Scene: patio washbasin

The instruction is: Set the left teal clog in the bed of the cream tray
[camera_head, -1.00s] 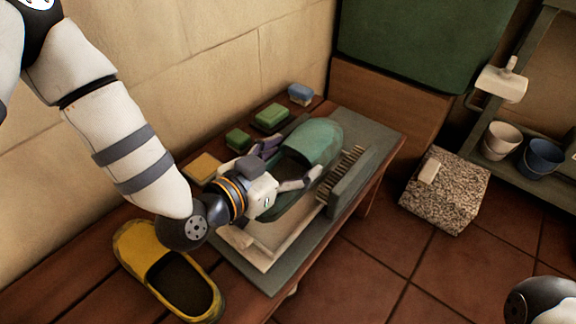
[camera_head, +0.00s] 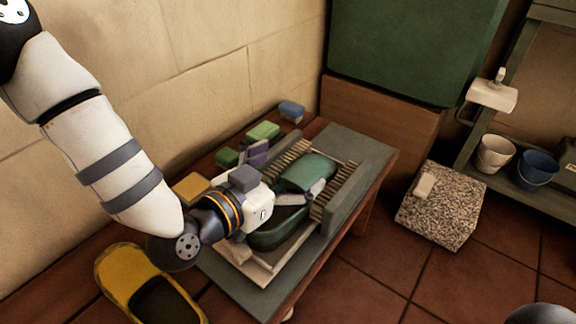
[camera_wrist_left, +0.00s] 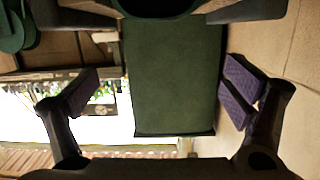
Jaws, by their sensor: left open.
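The teal clog (camera_head: 306,171) lies in the cream tray (camera_head: 244,265) on the bench, between two rows of bristles, its toe toward the back right. Its heel end lies toward the front. My left gripper (camera_head: 288,168) is open above it, with one finger on each side of the clog. Whether the fingers touch it cannot be told. In the left wrist view the purple finger pads (camera_wrist_left: 160,90) stand wide apart with nothing held between them. My right gripper is out of view.
A yellow clog (camera_head: 125,268) sits on the bench at front left. Several sponges or soaps, including a green one (camera_head: 263,131), line the wall side. A green cabinet (camera_head: 410,50) stands behind. A speckled block (camera_head: 440,212) and buckets (camera_head: 541,162) are at right.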

